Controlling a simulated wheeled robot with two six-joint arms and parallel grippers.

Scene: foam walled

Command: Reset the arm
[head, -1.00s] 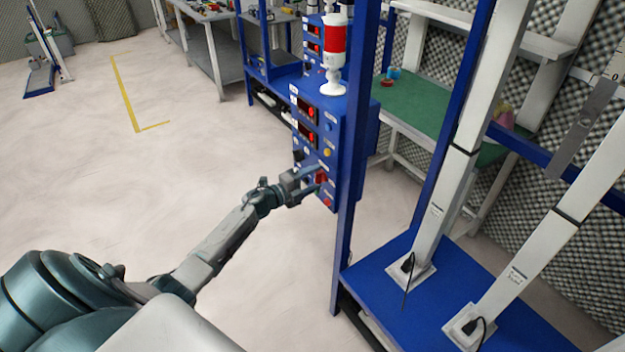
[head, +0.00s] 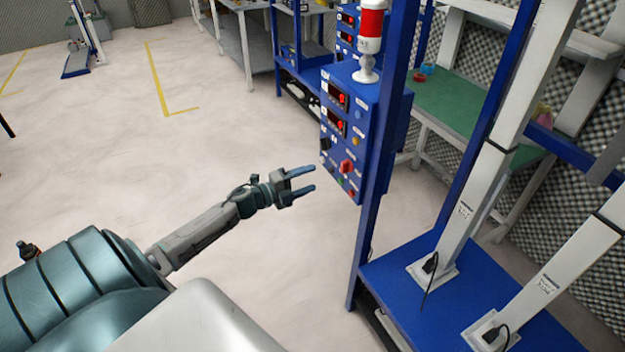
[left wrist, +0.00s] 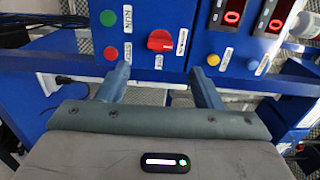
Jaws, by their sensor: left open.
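My left arm reaches in from the left in the head view. Its gripper (head: 303,181) is open and empty, a short way left of the blue control box (head: 370,125) and apart from it. In the left wrist view the two fingers (left wrist: 160,88) are spread below the box face. A red rotary knob (left wrist: 161,41) sits between and beyond them, with a green button (left wrist: 108,18) and a red button (left wrist: 111,53) to its left. The knob also shows in the head view (head: 346,166). My right gripper is not in view.
A red and white signal lamp (head: 370,35) stands on the control box. A blue frame post (head: 375,190) rises beside it. The blue bench base (head: 400,285) holds two pale columns. A green-topped workbench (head: 445,105) stands behind.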

